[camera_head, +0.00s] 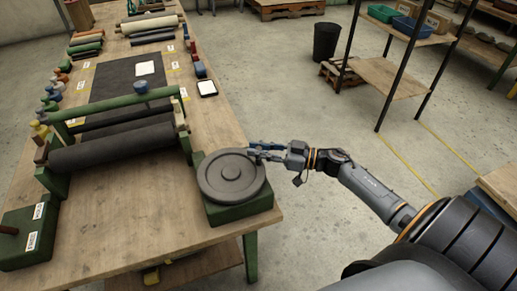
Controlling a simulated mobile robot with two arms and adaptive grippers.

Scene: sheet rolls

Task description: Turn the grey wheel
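The grey wheel (217,184) is a thick disc with a raised hub, lying flat on top of a green block (240,209) at the near right corner of the wooden table. My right arm comes in from the right. My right gripper (258,152) is at the wheel's far right rim, with its fingers pointing left over or beside the edge. The fingers are small and partly merge with the rim, so I cannot tell whether they touch it or how far apart they are. My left gripper is not in the view.
A green-framed roller press with dark rollers (120,145) stands left of the wheel on the wooden table (140,220). A green box (30,238) sits at the near left. Bottles line the left edge. Open floor (300,110) lies to the right, with a shelf (390,77) beyond.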

